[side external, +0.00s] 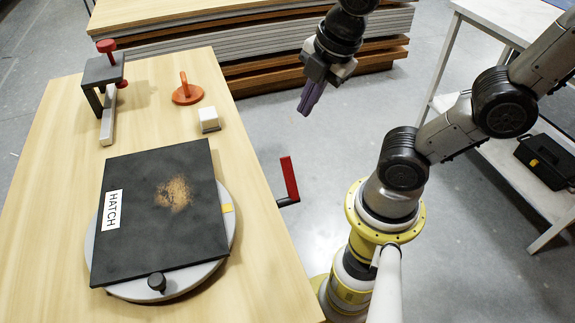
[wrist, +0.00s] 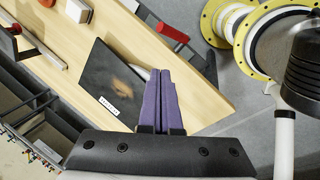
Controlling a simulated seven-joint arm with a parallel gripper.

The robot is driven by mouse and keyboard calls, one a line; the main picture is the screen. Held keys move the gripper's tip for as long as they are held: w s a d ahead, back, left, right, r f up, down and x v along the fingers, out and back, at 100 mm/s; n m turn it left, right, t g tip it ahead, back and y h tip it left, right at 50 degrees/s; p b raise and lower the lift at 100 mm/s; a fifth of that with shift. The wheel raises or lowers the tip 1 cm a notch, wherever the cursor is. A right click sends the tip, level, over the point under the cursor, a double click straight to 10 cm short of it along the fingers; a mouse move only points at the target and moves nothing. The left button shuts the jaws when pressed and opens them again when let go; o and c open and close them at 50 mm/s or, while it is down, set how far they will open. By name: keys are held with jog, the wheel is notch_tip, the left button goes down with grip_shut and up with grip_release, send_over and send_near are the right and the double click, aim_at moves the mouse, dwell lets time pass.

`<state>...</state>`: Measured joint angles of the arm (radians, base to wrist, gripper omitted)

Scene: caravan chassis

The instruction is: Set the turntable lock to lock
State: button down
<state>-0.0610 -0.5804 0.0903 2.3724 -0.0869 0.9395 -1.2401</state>
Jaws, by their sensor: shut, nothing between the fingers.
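The turntable is a pale round disc (side external: 225,247) on the wooden table, with a square black panel marked HATCH (side external: 150,205) lying on it. The panel also shows in the wrist view (wrist: 108,78). A yellow mark (side external: 227,208) and a black knob (side external: 156,281) sit at the disc's rim. A red-handled lever (side external: 290,178) stands at the table's right edge, handle up; its red handle shows in the wrist view (wrist: 172,32). Which part is the lock is not labelled. My gripper (side external: 306,108), with purple fingers (wrist: 161,72), is shut and empty in the air beyond the table's right edge, touching nothing.
A black clamp with a red knob (side external: 103,75), an orange suction-cup-like piece (side external: 187,93) and a white block (side external: 208,119) stand at the table's far end. Stacked boards (side external: 250,45) lie behind. A side bench with a black toolbox (side external: 545,160) is at right.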

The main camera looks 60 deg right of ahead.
jog(key=w+a+f+n+g+h, duration=0.1)
jog(key=w+a+f+n+g, duration=0.2)
jog(key=f+n, duration=0.4)
jog(key=n+g, duration=0.1)
jog(key=n, duration=0.2)
jog(key=shift+w+a+f, duration=0.15)
jog(key=shift+w+f, duration=0.05)
jog(key=shift+f, duration=0.15)
send_over(289, 177)
jog(key=a, duration=0.2)
jog(key=f, duration=1.1)
jog(key=shift+s+d+f, duration=0.2)
jog(key=shift+s+f, duration=0.05)
jog(key=shift+w+d+f, duration=0.3)
jog(key=shift+d+f, duration=0.15)
jog(key=shift+d, duration=0.05)
